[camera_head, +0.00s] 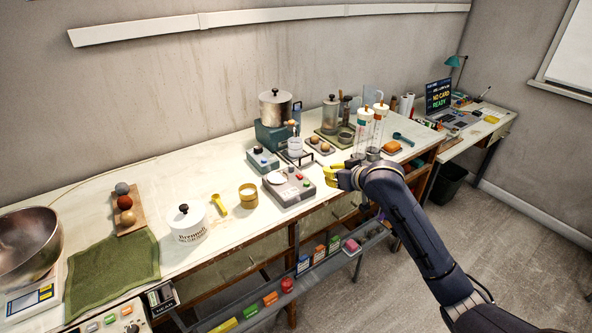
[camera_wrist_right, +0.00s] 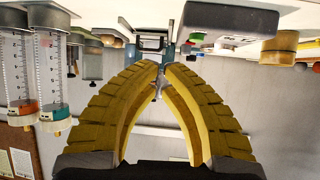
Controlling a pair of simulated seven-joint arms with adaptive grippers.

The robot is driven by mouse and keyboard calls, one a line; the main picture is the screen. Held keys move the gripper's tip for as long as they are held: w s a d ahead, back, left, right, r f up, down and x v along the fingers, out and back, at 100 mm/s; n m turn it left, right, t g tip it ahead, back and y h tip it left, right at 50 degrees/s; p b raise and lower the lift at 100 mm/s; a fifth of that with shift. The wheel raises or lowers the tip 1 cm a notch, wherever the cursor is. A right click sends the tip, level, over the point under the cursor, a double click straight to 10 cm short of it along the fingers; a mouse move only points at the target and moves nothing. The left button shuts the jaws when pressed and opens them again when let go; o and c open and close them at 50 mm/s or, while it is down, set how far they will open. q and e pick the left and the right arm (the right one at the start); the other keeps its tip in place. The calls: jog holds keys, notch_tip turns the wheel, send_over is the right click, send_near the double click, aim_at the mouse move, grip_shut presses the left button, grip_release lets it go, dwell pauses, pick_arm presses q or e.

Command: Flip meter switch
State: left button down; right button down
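A grey instrument (camera_head: 289,186) with a round white top and red and green buttons sits near the bench's front edge. A smaller blue-grey box (camera_head: 262,160) with a knob stands just behind it. I cannot tell which one is the meter, and no switch position is readable. My right gripper (camera_head: 334,177) has yellow fingers and hovers to the right of the grey instrument, apart from it. In the right wrist view its fingertips (camera_wrist_right: 161,68) nearly meet, with nothing held between them. The wrist picture looks upside down. My left gripper is not in view.
To the left are a white lidded pot (camera_head: 187,224) and a yellow cup (camera_head: 248,196). A lower shelf (camera_head: 330,277) holds small boxes.

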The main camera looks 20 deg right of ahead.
jog(key=a+r+n+y, duration=0.1)
jog(key=a+r, duration=0.3)
jog(key=r, duration=0.1)
jog(key=shift+a+y, duration=0.3)
jog(key=shift+a, duration=0.05)
send_over(300, 176)
notch_tip(300, 176, down, 4)
jog(key=shift+s+r, duration=0.1)
jog(key=shift+s, duration=0.05)
notch_tip(300, 176, down, 2)
jog(key=shift+f, duration=0.1)
jog(key=shift+s+d+f, duration=0.1)
jog(key=shift+s+f, duration=0.1)
jog(key=shift+f, duration=0.75)
